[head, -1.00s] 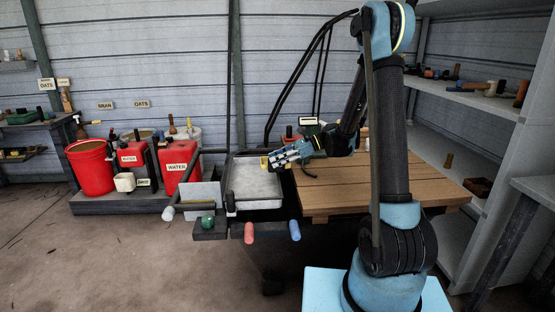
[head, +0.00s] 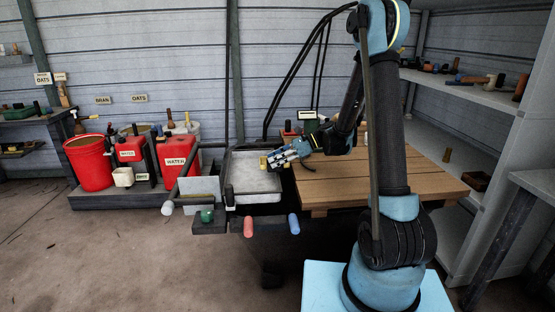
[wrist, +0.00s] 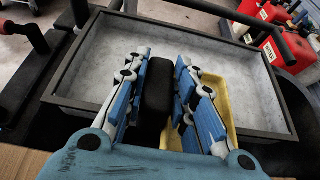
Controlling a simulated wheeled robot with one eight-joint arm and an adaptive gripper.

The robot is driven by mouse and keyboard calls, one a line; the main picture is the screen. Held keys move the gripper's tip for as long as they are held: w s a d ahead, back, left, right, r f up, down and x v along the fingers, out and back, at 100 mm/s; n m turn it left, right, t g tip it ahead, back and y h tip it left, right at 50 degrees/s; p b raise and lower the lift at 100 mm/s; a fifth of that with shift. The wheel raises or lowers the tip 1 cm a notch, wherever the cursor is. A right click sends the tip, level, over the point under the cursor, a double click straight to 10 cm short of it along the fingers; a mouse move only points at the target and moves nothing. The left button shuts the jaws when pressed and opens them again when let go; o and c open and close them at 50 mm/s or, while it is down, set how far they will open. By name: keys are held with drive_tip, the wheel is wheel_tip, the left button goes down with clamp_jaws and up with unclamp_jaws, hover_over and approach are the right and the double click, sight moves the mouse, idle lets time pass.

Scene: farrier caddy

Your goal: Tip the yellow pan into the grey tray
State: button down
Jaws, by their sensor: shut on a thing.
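The grey tray (head: 250,187) has a pale floor and a dark rim. It stands left of the wooden table and fills much of the wrist view (wrist: 105,65). My gripper (wrist: 162,72) is shut on a black handle (wrist: 156,88), which seems to belong to the yellow pan (wrist: 229,115). The yellow pan also shows small in the head view (head: 263,162), at the fingertips of my gripper (head: 278,160). It is held over the tray and looks tilted. My fingers hide part of it, and I cannot see what it contains. No loose pieces are visible on the tray floor.
The wooden table (head: 385,178) is right of the tray and mostly clear. Red water containers (head: 177,160) and a red bucket (head: 88,163) stand at left. Shelves (head: 470,97) are at right.

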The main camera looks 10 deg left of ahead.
drive_tip(key=a+r+h, duration=0.1)
drive_tip(key=h, duration=0.1)
drive_tip(key=a+r+t+h, duration=0.1)
drive_tip(key=h, duration=0.1)
drive_tip(key=shift+s+r, duration=0.15)
drive_tip(key=shift+s, duration=0.2)
drive_tip(key=a+h, duration=0.1)
drive_tip(key=h, duration=0.1)
drive_tip(key=a+r+h, duration=0.1)
drive_tip(key=h, duration=0.1)
drive_tip(key=shift+s+t, duration=0.15)
drive_tip(key=shift+t, duration=0.25)
drive_tip(key=shift+s+a+r+h, duration=0.1)
drive_tip(key=shift+a+r+h, duration=0.1)
drive_tip(key=shift+a+h, duration=0.5)
drive_tip(key=shift+d, duration=0.2)
